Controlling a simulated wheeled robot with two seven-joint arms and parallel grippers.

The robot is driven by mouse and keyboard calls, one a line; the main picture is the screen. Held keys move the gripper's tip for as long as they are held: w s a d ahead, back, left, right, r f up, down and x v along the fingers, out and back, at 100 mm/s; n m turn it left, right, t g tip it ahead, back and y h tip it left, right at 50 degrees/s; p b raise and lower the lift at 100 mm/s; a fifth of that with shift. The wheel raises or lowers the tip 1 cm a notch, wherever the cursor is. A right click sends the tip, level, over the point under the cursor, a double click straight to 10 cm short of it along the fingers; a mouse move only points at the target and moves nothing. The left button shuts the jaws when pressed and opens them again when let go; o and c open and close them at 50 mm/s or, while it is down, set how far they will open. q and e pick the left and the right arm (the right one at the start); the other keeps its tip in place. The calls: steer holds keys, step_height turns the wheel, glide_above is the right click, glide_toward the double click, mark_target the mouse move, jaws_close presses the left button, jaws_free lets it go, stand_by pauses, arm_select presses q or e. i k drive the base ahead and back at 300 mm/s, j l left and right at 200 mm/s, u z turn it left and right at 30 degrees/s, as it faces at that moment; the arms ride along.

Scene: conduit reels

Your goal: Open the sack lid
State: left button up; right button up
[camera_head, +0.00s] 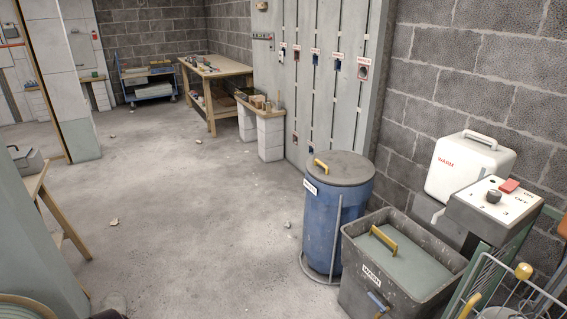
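A blue round bin (322,225) stands on the floor right of centre in the head view, inside a thin metal frame. Its grey-brown round lid (345,169) lies flat on top and is shut. A yellow handle (321,163) sits at the lid's left side. A white label (310,187) is on the bin's upper front; its small lettering is hard to read, so I cannot confirm that this is the sack bin. Neither of my grippers can be made out in this view.
A grey rectangular tub (366,283) labelled WASH, with a yellow-handled grey-green panel (404,264), stands close right of the bin. Behind it are a white WARM box (466,170) and a control box (491,203). A workbench (213,78) stands farther back. Floor left of the bin is mostly clear.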

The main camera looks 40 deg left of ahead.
mark_target(334, 168)
steer(key=u, duration=0.95)
steer(key=i+j, duration=0.1)
steer(key=i, duration=0.25)
steer(key=i+j, duration=0.1)
steer(key=i, duration=0.25)
steer(key=u, duration=0.05)
